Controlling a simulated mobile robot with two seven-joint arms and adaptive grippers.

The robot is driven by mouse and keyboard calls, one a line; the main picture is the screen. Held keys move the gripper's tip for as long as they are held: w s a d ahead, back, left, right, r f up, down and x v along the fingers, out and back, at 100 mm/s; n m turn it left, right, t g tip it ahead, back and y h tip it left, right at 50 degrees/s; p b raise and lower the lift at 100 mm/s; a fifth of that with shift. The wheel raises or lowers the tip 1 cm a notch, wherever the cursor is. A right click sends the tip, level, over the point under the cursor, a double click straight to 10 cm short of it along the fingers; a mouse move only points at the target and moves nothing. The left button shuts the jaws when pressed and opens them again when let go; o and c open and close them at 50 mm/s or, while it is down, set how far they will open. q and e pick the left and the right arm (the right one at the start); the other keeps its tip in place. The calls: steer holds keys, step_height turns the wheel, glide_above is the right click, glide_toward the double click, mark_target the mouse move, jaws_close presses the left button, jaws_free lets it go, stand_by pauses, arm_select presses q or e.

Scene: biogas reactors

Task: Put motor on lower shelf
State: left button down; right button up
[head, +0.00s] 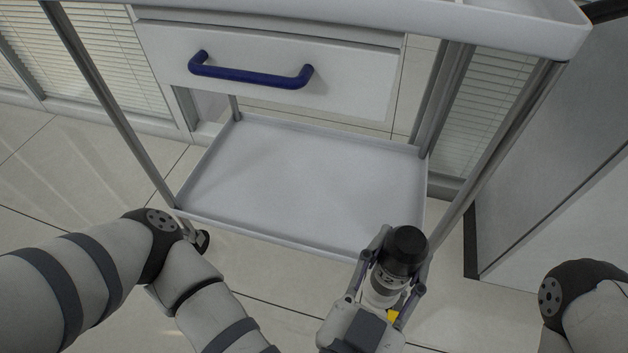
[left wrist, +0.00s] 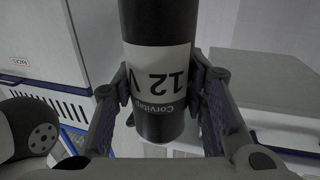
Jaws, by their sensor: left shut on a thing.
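The motor (head: 400,255) is a dark cylinder with a white label; the left wrist view shows it close up (left wrist: 158,60) with "12 V" on the label. My left gripper (head: 388,272) is shut on it, with a finger on each side of the label. In the head view the motor is in front of the right part of the lower shelf's near edge. The lower shelf (head: 300,185) is a white tray with a low rim at the bottom of a trolley, and its visible surface is empty. My right gripper is not in view.
Above the shelf is a white drawer (head: 270,60) with a blue handle (head: 250,75). Grey trolley posts (head: 110,110) stand at the shelf's corners, with another post (head: 500,150) at the right. A grey cabinet or wall (head: 560,170) is at the right.

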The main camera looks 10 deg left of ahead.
arm_select(q)
steer(key=w+a+f+p, duration=0.1)
steer(key=w+a+f, duration=0.15)
steer(key=a, duration=0.25)
steer(key=w+a+f+y, duration=0.1)
steer(key=w+a+f, duration=0.1)
steer(key=w+a, duration=0.25)
steer(key=w+a+f+p, duration=0.1)
steer(key=w+a+f, duration=0.15)
steer(key=a, duration=0.35)
steer(key=w+a+f+b, duration=0.3)
steer(key=w+f+b, duration=0.1)
steer(key=w+f, duration=0.2)
steer(key=w+a+f+b, duration=0.3)
steer(key=w+f+b, duration=0.2)
steer(key=w+f, duration=0.2)
steer(key=shift+f+n, duration=0.2)
steer(key=shift+n, duration=0.1)
steer(key=c, duration=1)
jaws_free()
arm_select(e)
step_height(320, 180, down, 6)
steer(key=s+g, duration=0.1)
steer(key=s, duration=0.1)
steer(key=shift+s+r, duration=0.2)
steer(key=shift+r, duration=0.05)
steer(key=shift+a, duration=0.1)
